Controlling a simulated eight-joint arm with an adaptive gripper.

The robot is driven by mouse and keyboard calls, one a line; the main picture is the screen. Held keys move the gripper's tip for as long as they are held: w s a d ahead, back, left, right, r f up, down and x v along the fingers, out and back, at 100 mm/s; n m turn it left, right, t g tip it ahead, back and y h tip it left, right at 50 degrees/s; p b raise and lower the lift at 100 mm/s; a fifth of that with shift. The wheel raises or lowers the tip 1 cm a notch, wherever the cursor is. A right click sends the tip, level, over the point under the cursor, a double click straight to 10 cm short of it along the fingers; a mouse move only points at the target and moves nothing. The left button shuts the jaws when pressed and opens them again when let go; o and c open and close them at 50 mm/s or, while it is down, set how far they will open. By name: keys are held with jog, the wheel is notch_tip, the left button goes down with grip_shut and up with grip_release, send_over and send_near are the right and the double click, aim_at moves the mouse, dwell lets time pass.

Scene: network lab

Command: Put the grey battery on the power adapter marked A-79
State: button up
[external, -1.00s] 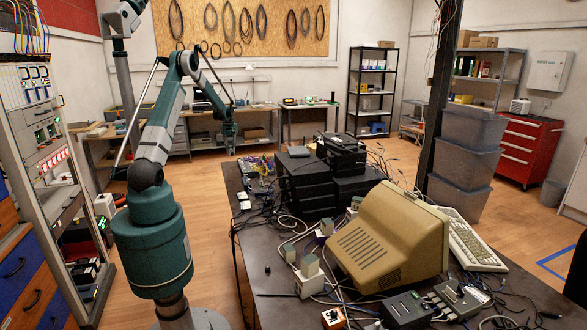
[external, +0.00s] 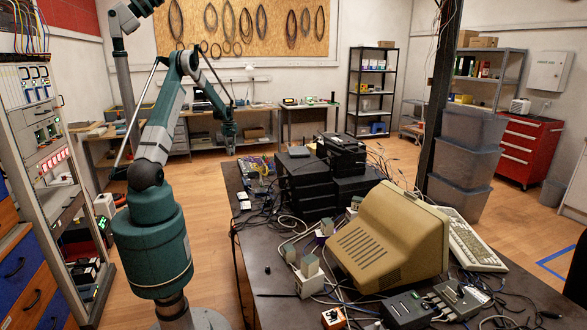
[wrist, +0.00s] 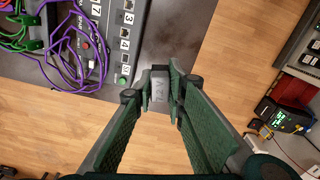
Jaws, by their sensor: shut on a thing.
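My gripper (wrist: 160,88) is shut on a grey battery (wrist: 160,97) with "7.2V" printed on it, seen between the fingers in the wrist view. In the external view my gripper (external: 230,140) hangs beyond the far left end of the dark table, and the battery is too small to make out there. In the wrist view the battery is over the wooden floor, just off the table edge. Several small pale adapter-like blocks stand on the table, among them one near the front (external: 309,284) and one in an orange case (external: 334,318). No A-79 mark is readable.
The dark table (external: 262,290) carries a beige monitor (external: 385,240), stacked black boxes (external: 325,185), a keyboard and loose cables. In the wrist view, purple cables (wrist: 75,45) and a numbered port strip (wrist: 125,45) lie near the edge. A rack stands at the left.

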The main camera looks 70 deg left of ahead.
jog(key=w+d+r, duration=0.1)
jog(key=w+d, duration=0.4)
jog(key=d, duration=0.3)
jog(key=w+d+r, duration=0.1)
jog(key=w+d, duration=0.4)
jog(key=d, duration=0.2)
notch_tip(320, 180, up, 3)
jog(key=m, duration=0.3)
send_over(267, 198)
jog(key=shift+a+r+b, duration=0.1)
jog(key=shift+r+b, duration=0.1)
jog(key=shift+b, duration=0.1)
jog(key=shift+f+b, duration=0.45)
jog(key=shift+f, duration=2.45)
jog(key=shift+f, duration=0.1)
jog(key=shift+f+b, duration=0.35)
jog(key=shift+f, duration=1.65)
